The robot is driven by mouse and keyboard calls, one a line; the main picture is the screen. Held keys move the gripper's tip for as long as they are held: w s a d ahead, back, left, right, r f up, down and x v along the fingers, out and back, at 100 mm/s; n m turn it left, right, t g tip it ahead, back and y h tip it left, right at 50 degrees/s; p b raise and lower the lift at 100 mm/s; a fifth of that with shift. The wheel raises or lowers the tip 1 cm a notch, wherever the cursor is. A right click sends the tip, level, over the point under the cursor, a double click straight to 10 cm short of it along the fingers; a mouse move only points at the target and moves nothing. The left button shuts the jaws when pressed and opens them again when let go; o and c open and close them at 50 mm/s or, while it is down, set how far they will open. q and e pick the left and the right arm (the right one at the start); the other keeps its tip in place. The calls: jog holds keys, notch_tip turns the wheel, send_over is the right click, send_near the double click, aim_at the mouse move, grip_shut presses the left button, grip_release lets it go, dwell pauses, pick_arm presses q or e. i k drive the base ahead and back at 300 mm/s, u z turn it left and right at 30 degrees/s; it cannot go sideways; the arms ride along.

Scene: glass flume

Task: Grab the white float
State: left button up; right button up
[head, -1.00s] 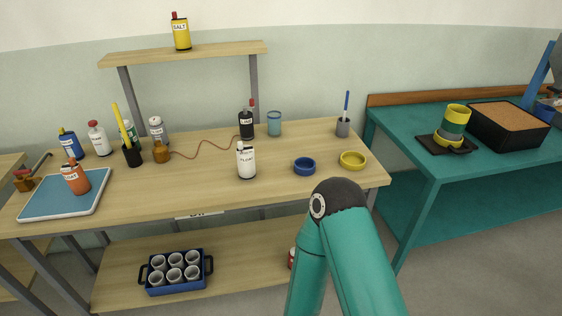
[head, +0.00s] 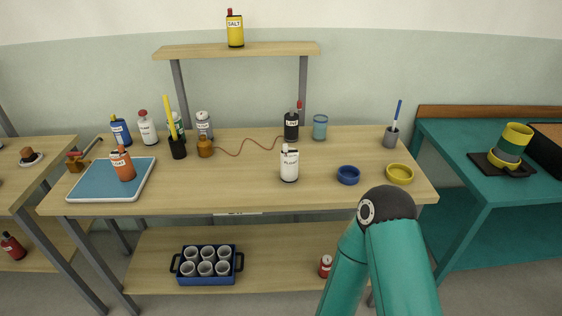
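A white bottle (head: 289,168) with dark lettering that seems to read FLOAT stands upright near the front middle of the wooden table (head: 240,185) in the head view. Its top is white with a small dark part. An orange bottle (head: 122,164), its label too small to read surely, stands on a blue tray (head: 95,182) at the left. Neither of my grippers is in view. Only a teal arm of mine with a dark joint shows at the lower right, in front of the table's edge.
A blue dish (head: 348,175) and a yellow dish (head: 399,174) lie right of the white bottle. A black bottle (head: 291,126) and blue glass (head: 320,128) stand behind it. A brown cord runs left of these. A blue crate of cups (head: 207,279) sits on the lower shelf.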

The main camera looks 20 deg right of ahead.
aim_at(289, 163)
jog(key=i, duration=0.9)
